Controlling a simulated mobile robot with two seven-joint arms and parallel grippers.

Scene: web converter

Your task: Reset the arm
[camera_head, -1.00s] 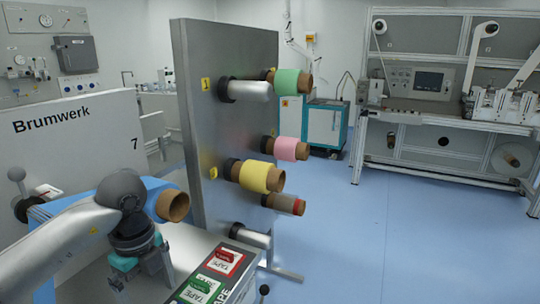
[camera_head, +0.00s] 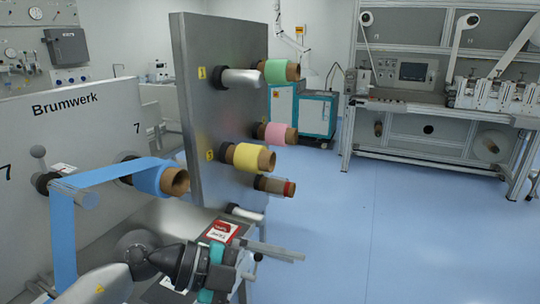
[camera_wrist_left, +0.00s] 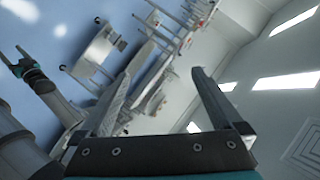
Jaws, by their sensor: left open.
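My left gripper (camera_head: 278,256) is at the bottom middle of the head view, pointing right, beside the lower edge of the upright metal panel. In the left wrist view its two fingers (camera_wrist_left: 170,65) are spread with nothing between them. In that view another grey arm of mine with a teal band and a dark end (camera_wrist_left: 25,68) shows at the left; its jaws are too small to read. My right gripper does not show in the head view.
The metal panel (camera_head: 205,120) carries green (camera_head: 275,70), pink (camera_head: 275,133) and yellow (camera_head: 248,157) rolls. A blue roll (camera_head: 150,177) feeds a web on the white Brumwerk machine (camera_head: 85,128). Red TAPE label (camera_head: 222,231) lies near my gripper. Blue floor (camera_head: 400,220) is open at right.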

